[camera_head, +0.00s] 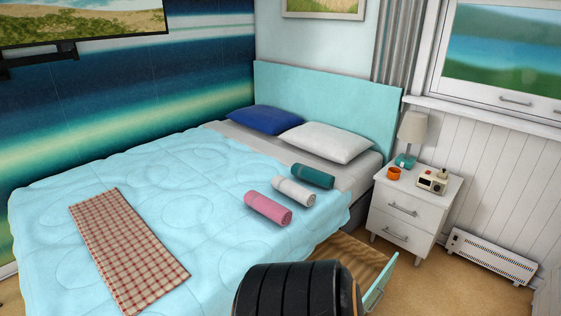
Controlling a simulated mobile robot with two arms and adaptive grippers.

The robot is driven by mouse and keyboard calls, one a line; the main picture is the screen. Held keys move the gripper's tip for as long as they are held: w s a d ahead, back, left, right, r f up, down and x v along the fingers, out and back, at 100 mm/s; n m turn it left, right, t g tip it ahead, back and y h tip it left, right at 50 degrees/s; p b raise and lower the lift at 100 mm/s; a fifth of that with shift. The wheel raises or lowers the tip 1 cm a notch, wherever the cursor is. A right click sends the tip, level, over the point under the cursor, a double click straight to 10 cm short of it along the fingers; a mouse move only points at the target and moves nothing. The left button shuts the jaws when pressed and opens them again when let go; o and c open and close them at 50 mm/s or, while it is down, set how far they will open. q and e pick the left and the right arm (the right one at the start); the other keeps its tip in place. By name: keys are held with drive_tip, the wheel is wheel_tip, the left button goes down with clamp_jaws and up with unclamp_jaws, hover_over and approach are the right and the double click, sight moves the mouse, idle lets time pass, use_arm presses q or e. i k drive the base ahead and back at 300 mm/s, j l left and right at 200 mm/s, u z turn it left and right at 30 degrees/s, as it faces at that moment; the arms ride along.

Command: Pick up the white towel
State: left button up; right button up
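The white towel (294,192) is rolled up and lies on the light blue quilt, near the right side of the bed. It lies between a rolled pink towel (268,208) on its near side and a rolled teal towel (313,176) on its far side. The three rolls lie close together in a row. Neither of my grippers shows in the head view, so I cannot see where they are relative to the towel.
The bed (180,175) fills the middle, with a red checked cloth (128,250), a blue pillow (263,121) and a white pillow (327,142). An open drawer (377,285) juts from its right side. A nightstand (404,212) and a heater (490,257) stand right.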

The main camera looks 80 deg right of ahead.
sight(304, 195)
drive_tip(key=k+l, duration=0.2)
drive_tip(key=l, duration=0.2)
drive_tip(key=k+l, duration=0.15)
drive_tip(key=l, duration=0.25)
drive_tip(key=k+l+u, duration=0.1)
drive_tip(key=l, duration=0.3)
drive_tip(key=k+l, duration=0.3)
drive_tip(key=k+l+u, duration=0.1)
drive_tip(key=l, duration=0.4)
drive_tip(key=k+l, duration=0.35)
